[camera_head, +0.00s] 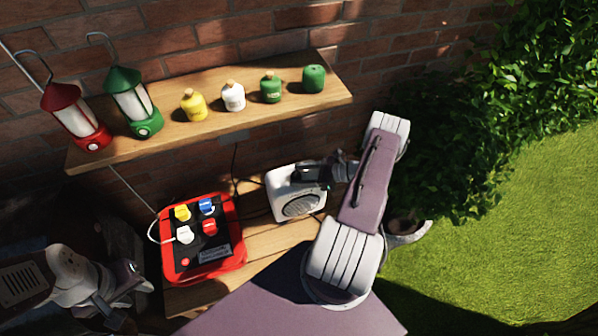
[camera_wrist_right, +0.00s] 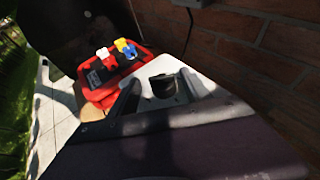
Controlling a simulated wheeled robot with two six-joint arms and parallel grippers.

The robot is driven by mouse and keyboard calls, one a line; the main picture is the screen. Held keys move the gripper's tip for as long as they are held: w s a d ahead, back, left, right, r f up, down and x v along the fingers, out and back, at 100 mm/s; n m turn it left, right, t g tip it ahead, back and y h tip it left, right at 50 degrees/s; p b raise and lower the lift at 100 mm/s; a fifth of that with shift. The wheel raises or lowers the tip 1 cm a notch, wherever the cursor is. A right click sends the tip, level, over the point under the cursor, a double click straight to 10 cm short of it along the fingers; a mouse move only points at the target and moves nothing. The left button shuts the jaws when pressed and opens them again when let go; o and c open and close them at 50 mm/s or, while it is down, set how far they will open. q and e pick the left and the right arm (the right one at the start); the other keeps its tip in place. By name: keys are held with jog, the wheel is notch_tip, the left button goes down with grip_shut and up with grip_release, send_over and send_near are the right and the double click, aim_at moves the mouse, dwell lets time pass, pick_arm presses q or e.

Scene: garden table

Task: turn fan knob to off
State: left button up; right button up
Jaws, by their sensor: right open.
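The fan (camera_head: 300,203) is a small white box with a round grille on the lower wooden bench. Its dark knob (camera_wrist_right: 163,87) shows in the right wrist view on the white top face. My right gripper (camera_head: 308,173) is over the fan's top. In the wrist view its two fingers (camera_wrist_right: 161,79) are apart, one on each side of the knob; contact with it cannot be told. In the head view the gripper hides the knob. My left gripper (camera_head: 128,294) is at the lower left, away from the fan, its jaw opening unclear.
A red box (camera_head: 168,262) with coloured plugs and a white cable is left of the fan. A wooden shelf (camera_head: 290,117) above holds a red lantern (camera_head: 74,117), a green lantern (camera_head: 133,101) and several small canisters. A brick wall stands behind; hedge and grass are at right.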

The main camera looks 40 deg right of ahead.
jog(key=shift+w+f, duration=0.15)
jog(key=shift+w, duration=0.05)
jog(key=shift+d+f, duration=0.15)
jog(key=c, duration=1.2)
pick_arm(q)
jog(key=shift+d, duration=0.25)
pick_arm(e)
grip_shut()
jog(key=shift+y+b, duration=0.3)
jog(key=shift+b, duration=0.15)
jog(key=n+g+y+b, duration=0.1)
jog(key=b, duration=0.3)
jog(key=n+g+y+b, duration=0.1)
jog(key=n+g+b, duration=0.1)
jog(key=b, duration=0.2)
jog(key=n+g+y+b, duration=0.1)
jog(key=n+b, duration=0.1)
jog(key=b, duration=0.2)
jog(key=shift+w+d+f+g, duration=0.15)
jog(key=shift+w+f+g, duration=0.1)
jog(key=shift+g, duration=0.15)
pick_arm(q)
notch_tip(320, 180, down, 14)
jog(key=b, duration=0.1)
pick_arm(e)
jog(key=shift+r+n+g+y, duration=0.3)
jog(key=shift+n+g, duration=0.1)
pick_arm(q)
jog(key=shift+r, duration=0.15)
